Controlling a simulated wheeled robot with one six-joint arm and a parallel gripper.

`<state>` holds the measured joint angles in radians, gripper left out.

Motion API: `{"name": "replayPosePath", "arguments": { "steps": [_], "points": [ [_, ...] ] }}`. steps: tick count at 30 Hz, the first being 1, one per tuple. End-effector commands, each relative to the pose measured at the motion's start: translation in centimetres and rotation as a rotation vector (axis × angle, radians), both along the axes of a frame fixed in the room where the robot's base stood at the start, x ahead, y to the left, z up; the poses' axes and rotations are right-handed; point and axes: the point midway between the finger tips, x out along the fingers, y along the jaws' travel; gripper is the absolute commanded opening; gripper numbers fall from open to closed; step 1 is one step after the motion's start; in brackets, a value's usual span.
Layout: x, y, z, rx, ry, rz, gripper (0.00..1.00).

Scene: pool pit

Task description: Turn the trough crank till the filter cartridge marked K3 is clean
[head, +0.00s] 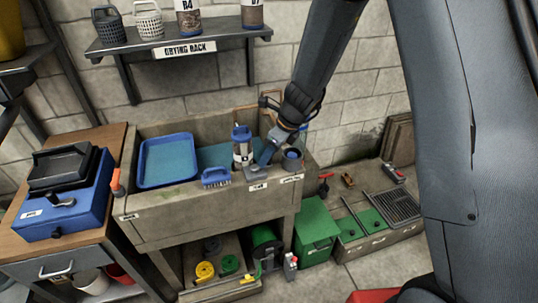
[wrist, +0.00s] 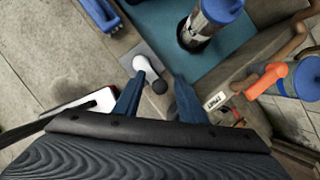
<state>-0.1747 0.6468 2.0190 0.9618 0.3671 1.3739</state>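A filter cartridge (head: 242,150) with a blue cap and a pale and dark body stands upright in the stone trough (head: 180,213). It also shows at the top of the wrist view (wrist: 207,25). I cannot read its mark or tell how clean it is. The trough crank (wrist: 143,65), a white lever with a dark knob, sits on a grey plate at the trough's front edge. My gripper (wrist: 159,84) is open, its blue fingers on either side of the knob, with gaps visible. In the head view my gripper (head: 265,156) hides most of the crank.
A blue brush (head: 216,177) lies on the front rim, left of my gripper. A blue tray (head: 166,160) is in the trough's left part. A blue-and-grey canister (head: 292,160) stands close on the right; an orange handle (wrist: 268,79) shows beside it. A drying rack (head: 180,39) hangs above.

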Motion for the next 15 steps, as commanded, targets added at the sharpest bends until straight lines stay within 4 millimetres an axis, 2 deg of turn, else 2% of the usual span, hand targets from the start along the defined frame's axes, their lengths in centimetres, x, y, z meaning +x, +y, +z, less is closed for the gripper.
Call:
{"name": "replayPosePath", "arguments": {
  "steps": [6, 8, 13, 15],
  "points": [
    [-0.01, 0.01, -0.04, 0.0, 0.0, 0.001, 0.37],
    [-0.02, 0.01, -0.03, 0.0, 0.0, 0.0, 0.29],
    [-0.02, 0.0, -0.04, 0.0, 0.0, 0.001, 0.0],
    [-0.02, 0.0, -0.03, 0.0, 0.0, 0.001, 0.0]
  ]
}}
